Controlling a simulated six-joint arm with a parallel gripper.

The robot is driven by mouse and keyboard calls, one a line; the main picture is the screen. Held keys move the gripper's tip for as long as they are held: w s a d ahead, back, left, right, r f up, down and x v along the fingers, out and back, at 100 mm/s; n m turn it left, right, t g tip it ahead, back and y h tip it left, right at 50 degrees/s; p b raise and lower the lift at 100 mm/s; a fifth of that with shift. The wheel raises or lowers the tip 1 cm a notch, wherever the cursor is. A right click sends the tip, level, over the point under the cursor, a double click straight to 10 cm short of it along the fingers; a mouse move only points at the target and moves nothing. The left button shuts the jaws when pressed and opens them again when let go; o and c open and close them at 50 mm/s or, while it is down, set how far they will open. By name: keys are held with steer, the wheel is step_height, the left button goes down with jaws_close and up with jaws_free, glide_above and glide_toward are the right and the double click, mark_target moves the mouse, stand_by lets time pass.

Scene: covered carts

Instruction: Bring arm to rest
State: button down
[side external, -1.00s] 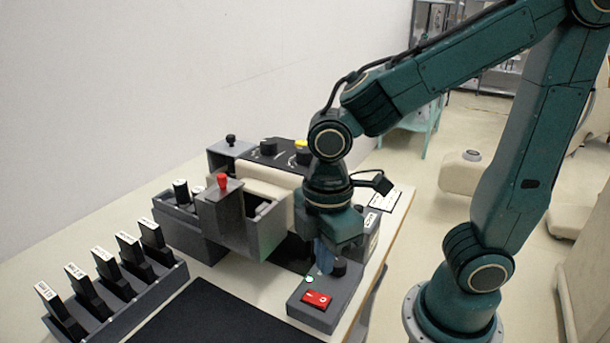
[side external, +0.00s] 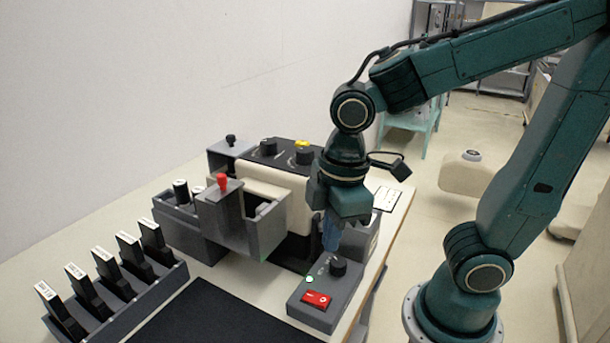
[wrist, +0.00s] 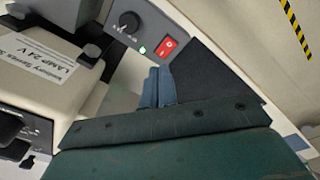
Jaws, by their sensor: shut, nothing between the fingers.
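My gripper (side external: 331,236) is shut and empty, with blue fingers pointing down. In the side external view it hangs just above and behind a grey control box (side external: 323,289), apart from it as far as I can tell. The box carries a black knob (side external: 338,266), a lit green lamp (side external: 310,279) and a red rocker switch (side external: 317,299). In the wrist view the shut fingers (wrist: 158,86) show below the box's red switch (wrist: 166,47) and green lamp (wrist: 143,49).
A device with a grey holder and red knob (side external: 222,181) stands left of my gripper. A rack (side external: 133,312) with several labelled black blocks is at lower left. A dark mat (side external: 225,312) lies bare in front. Open floor lies right of the table.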

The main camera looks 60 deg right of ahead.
steer(key=s+d+r+m+t, duration=0.3)
steer(key=d+r+m, duration=0.3)
steer(key=m, duration=0.3)
steer(key=shift+d+r+m+t, duration=0.2)
steer(key=shift+d+m+t, duration=0.2)
steer(key=shift+d+t, duration=0.4)
steer(key=shift+a, duration=0.1)
steer(key=g, duration=0.6)
glide_above(322, 301)
steer(key=w+d, duration=0.2)
steer(key=f, duration=0.2)
steer(key=shift+w+a+f+g, duration=0.1)
steer(key=shift+a+f+g, duration=0.15)
steer(key=shift+a, duration=0.3)
steer(key=shift+a+f+g, duration=0.15)
steer(key=shift+a+g, duration=0.1)
steer(key=shift+a, duration=0.25)
steer(key=shift+f, duration=0.15)
steer(key=f, duration=0.4)
steer(key=s+f, duration=0.1)
steer(key=f, duration=0.8)
steer(key=shift+s+f, duration=0.3)
steer(key=shift+s, duration=0.05)
